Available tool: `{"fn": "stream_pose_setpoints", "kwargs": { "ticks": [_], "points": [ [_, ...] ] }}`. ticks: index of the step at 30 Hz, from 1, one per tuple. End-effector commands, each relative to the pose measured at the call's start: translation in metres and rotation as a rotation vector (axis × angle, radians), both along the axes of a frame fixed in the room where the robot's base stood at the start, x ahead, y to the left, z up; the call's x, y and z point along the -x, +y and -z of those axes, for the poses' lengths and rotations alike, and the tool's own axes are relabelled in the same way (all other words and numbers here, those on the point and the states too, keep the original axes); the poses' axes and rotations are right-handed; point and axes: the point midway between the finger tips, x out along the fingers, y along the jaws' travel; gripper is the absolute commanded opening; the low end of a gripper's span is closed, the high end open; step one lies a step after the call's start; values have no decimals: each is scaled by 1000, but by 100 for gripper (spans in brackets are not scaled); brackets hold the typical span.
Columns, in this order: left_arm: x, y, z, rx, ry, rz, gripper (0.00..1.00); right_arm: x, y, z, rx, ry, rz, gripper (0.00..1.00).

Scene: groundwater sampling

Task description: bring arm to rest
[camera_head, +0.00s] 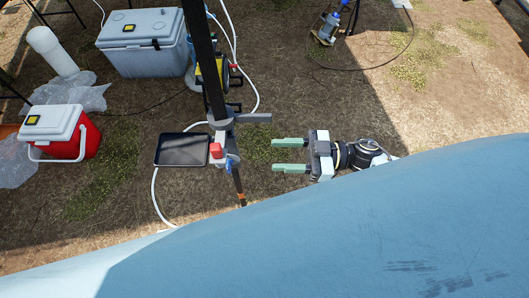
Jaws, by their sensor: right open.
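My right gripper (290,155) shows in the middle of the head view, its two green fingers pointing left. The fingers are apart and nothing is between them. They are to the right of a dark upright pole (203,70) that carries a grey clamp with a red part (216,151). A clear gap shows in the picture between the fingertips and the pole. My left gripper does not show. A large pale blue surface covers the lower part of the view and hides what is behind it.
A black tray (182,162) is left of the pole. A red cooler with a white lid (52,120) and a large grey cooler (139,27) stand on the ground farther left. White hose (155,191) runs around the pole. A blue bottle (329,26) is at the back.

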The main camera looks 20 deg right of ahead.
Motion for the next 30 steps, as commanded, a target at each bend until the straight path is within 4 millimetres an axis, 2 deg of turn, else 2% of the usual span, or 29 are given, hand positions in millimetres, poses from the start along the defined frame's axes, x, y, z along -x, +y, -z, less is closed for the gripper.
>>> {"fn": "stream_pose_setpoints", "kwargs": {
  "ticks": [5,22,23,26,29,30],
  "points": [
    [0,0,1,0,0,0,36,3,-7,-1,-2,-1,-2,46],
    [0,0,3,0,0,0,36,0,-8,4,-1,1,17,46],
    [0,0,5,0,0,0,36,-2,-9,9,1,4,36,46],
    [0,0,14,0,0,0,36,-17,-20,42,17,26,164,46],
    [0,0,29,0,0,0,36,-34,-42,101,70,78,371,46],
    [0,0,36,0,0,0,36,-37,-53,130,105,109,460,46]
  ]
}}
